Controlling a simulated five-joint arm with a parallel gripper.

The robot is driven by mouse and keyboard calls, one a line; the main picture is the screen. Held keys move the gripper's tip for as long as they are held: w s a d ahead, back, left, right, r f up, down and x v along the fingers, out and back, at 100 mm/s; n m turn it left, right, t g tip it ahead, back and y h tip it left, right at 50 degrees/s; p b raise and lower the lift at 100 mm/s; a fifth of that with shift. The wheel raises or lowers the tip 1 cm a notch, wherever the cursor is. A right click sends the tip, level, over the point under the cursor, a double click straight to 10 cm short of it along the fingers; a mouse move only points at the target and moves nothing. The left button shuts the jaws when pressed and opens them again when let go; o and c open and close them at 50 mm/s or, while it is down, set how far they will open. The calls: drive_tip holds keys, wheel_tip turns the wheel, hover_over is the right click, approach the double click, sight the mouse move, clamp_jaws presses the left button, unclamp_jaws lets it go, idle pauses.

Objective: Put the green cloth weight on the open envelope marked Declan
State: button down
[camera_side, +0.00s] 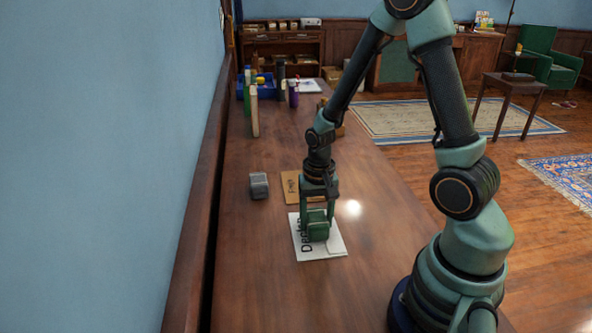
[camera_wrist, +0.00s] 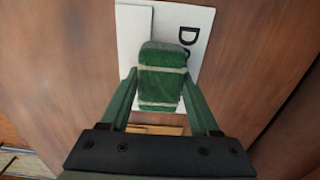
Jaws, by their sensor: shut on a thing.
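The green cloth weight (camera_side: 318,229) is between the fingers of my gripper (camera_side: 317,213), which is shut on it. In the wrist view the weight (camera_wrist: 161,72) shows light bands across its green cloth, with a finger of my gripper (camera_wrist: 160,98) on each side. The white envelope with dark lettering (camera_side: 306,250) lies under the weight on the table; only part of its name shows, beginning with "D". The envelope also shows in the wrist view (camera_wrist: 196,20). The weight is over the envelope; I cannot tell whether it touches the paper.
A brown envelope with lettering (camera_side: 291,186) lies just behind the white one. A grey weight (camera_side: 259,186) sits to its left. Bottles, a blue bin (camera_side: 265,88) and a pale upright cylinder (camera_side: 254,112) stand farther back. The near tabletop (camera_side: 270,290) is clear.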

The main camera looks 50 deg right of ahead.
sight(316, 217)
drive_tip(key=shift+c, duration=0.6)
unclamp_jaws()
drive_tip(key=shift+f, duration=0.1)
drive_tip(key=s+a+r+n+t, duration=0.1)
drive_tip(key=a+r+n+t, duration=0.1)
drive_tip(key=r, duration=0.9)
drive_tip(key=s+a+r+n+t, duration=0.1)
drive_tip(key=a+r+n+t, duration=0.2)
drive_tip(key=r, duration=0.9)
drive_tip(key=shift+s+a+r+n+t, duration=0.3)
drive_tip(key=shift+a+n, duration=0.75)
drive_tip(key=shift+n, duration=0.95)
drive_tip(key=shift+f, duration=0.1)
